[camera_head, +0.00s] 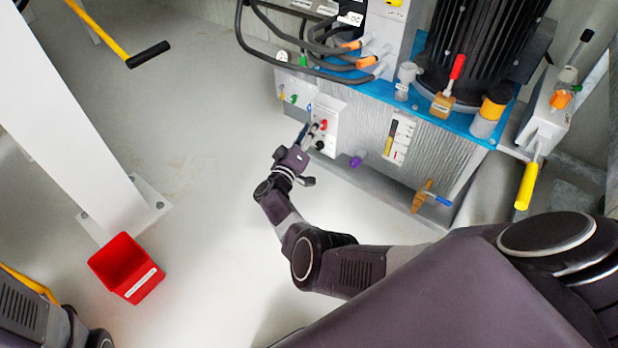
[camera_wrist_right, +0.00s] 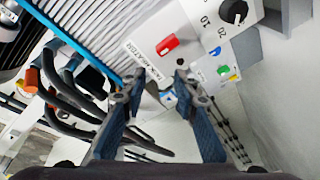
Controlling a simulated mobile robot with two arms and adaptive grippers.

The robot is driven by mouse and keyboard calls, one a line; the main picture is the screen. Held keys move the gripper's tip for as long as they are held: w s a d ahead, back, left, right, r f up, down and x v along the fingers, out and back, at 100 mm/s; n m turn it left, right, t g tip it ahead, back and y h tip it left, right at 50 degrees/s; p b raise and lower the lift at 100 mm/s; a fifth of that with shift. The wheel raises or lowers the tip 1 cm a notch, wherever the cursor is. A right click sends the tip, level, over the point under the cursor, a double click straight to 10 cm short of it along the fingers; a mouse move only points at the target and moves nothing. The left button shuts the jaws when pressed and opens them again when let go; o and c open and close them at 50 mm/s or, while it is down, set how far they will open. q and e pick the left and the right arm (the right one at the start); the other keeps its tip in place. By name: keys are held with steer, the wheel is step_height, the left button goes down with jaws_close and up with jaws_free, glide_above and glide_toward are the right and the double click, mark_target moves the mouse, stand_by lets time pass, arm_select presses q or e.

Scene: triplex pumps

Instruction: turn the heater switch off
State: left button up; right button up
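A white control box (camera_head: 327,112) is mounted on the side of the pump's metal tank in the head view. It carries a red switch (camera_wrist_right: 167,45) and a black dial (camera_wrist_right: 233,12), both seen closely in the right wrist view. The switch's position, on or off, cannot be told. My right gripper (camera_head: 306,134) is beside the box's front. In the right wrist view its two blue-padded fingers (camera_wrist_right: 158,86) are spread apart with nothing held between them. The switch appears just beyond the fingertips; contact is not visible. My left gripper is out of view.
The ribbed metal tank (camera_head: 440,155) with a blue top stands right of the box. Dark hoses (camera_head: 325,65) hang above it. A red bin (camera_head: 125,267) stands on the floor by a white post (camera_head: 75,110). The floor left of the tank is clear.

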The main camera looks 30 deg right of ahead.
steer(key=s+a+r+n+t+y+p, duration=0.3)
steer(key=a+r+n+t+y+p, duration=0.15)
steer(key=y+p, duration=0.7)
steer(key=s+a+g+y+p, duration=0.1)
steer(key=s+a+g+p, duration=0.3)
steer(key=s+p, duration=0.3)
steer(key=s+a+g+y+p, duration=0.2)
steer(key=s+a+g+p, duration=0.2)
steer(key=s+p, duration=0.3)
steer(key=shift+s+a+r, duration=0.25)
steer(key=shift+s+a, duration=0.35)
steer(key=shift+s, duration=2.2)
steer(key=shift+m+y, duration=0.25)
